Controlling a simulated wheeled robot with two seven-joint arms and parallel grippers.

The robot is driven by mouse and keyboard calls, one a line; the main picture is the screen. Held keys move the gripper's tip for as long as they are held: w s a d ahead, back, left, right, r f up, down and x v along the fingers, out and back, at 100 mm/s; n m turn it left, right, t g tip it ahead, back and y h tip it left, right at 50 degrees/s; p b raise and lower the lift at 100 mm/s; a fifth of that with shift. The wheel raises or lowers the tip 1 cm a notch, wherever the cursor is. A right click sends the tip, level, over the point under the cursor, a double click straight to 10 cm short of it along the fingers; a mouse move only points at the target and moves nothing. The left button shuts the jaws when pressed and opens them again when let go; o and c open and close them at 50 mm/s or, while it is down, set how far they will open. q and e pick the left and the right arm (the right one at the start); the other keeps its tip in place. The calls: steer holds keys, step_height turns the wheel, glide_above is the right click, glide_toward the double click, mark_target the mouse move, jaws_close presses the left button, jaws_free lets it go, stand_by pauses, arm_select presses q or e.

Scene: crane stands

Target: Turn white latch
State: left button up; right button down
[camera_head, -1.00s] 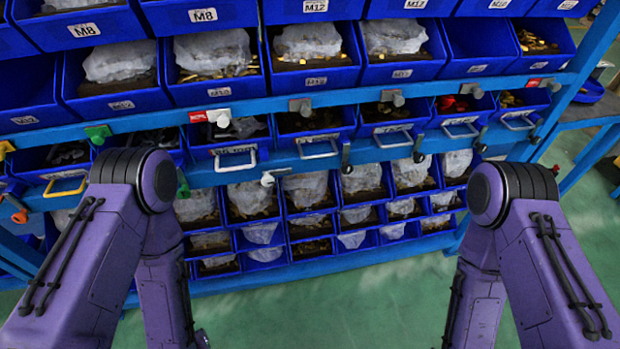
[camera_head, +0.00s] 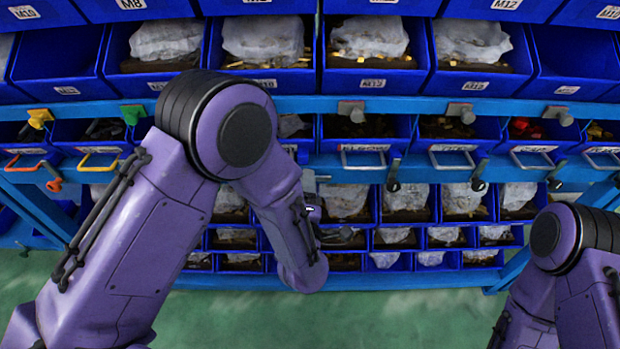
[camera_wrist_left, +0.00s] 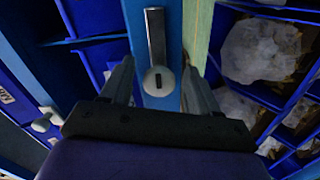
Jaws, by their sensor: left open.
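The white latch (camera_wrist_left: 158,82) shows in the left wrist view as a round white knob with a dark slot. A grey bar (camera_wrist_left: 155,35) runs up from it along the blue rail. My left gripper (camera_wrist_left: 157,66) is open, with one finger on each side of the knob; I cannot tell whether either finger touches it. In the head view my left arm hides the latch and most of the gripper. My right arm (camera_head: 575,255) shows at the lower right, but its gripper is out of view.
A blue rack with bins (camera_head: 375,75) fills the view. Other latches sit along its rails: yellow (camera_head: 40,118), green (camera_head: 133,113), orange (camera_head: 53,186), black (camera_head: 393,176). Another white knob (camera_wrist_left: 42,122) is left in the wrist view. Green floor (camera_head: 400,320) lies clear in front.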

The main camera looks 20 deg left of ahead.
arm_select(q)
steer(key=shift+w+a, duration=0.2)
steer(key=shift+w, duration=0.05)
steer(key=c, duration=1)
steer(key=shift+c, duration=0.2)
